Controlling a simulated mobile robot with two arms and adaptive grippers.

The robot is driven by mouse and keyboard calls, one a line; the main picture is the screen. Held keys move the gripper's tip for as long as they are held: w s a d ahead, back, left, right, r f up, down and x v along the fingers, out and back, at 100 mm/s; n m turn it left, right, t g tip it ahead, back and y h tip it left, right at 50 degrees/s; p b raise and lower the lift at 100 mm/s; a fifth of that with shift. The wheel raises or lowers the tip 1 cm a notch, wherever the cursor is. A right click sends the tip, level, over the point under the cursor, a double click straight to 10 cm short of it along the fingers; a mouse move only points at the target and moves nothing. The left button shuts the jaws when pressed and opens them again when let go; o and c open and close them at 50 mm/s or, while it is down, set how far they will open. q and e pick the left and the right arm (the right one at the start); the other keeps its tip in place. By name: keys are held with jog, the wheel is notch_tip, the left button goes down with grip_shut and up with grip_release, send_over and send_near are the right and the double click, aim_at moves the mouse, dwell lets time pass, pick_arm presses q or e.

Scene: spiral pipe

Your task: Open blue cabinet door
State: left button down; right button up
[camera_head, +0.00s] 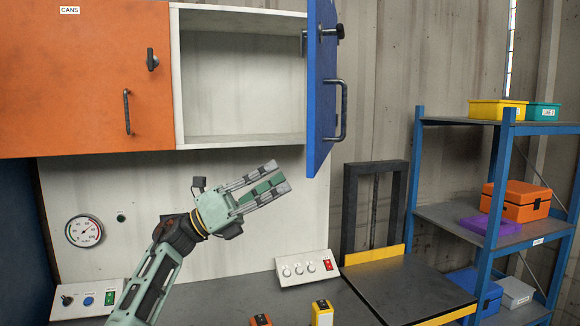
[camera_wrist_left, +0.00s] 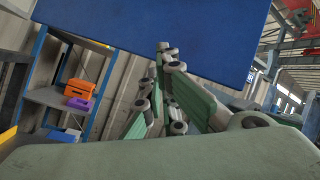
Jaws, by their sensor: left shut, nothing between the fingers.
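The blue cabinet door (camera_head: 320,85) stands swung wide open on the right side of the wall cabinet, seen nearly edge-on in the head view. It has a dark bar handle (camera_head: 343,110) and a dark knob latch above it. The compartment behind it (camera_head: 240,85) is white and looks empty. My left gripper (camera_head: 278,178) is below the cabinet, just left of and below the door's lower edge. Its fingers are shut with nothing between them. In the left wrist view, the blue door (camera_wrist_left: 150,35) fills the top behind the gripper fingers (camera_wrist_left: 165,60). My right gripper is not in view.
An orange cabinet door (camera_head: 80,80) is shut at the left. A blue-framed shelf (camera_head: 465,215) with several boxes stands at the right. A control box (camera_head: 307,268) and small orange and yellow items sit on the dark bench. Wall space lies below the cabinet.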

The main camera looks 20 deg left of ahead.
pick_arm(q)
jog(key=s+a+r+m+g, duration=0.3)
jog(key=s+r+m+g, duration=0.1)
jog(key=m+g, duration=0.15)
jog(key=m+g+y, duration=0.3)
jog(key=m+g, duration=0.1)
jog(key=m, duration=0.1)
send_near(307, 167)
jog(key=d+p, duration=0.1)
jog(key=w+d+p, duration=0.1)
jog(key=d, duration=0.1)
jog(key=d+p, duration=0.1)
jog(key=d, duration=0.1)
jog(key=shift+w+d+r, duration=0.15)
jog(key=shift+w+d, duration=0.1)
jog(key=shift+w, duration=0.05)
jog(key=shift+d+p, duration=0.35)
jog(key=shift+d, duration=0.3)
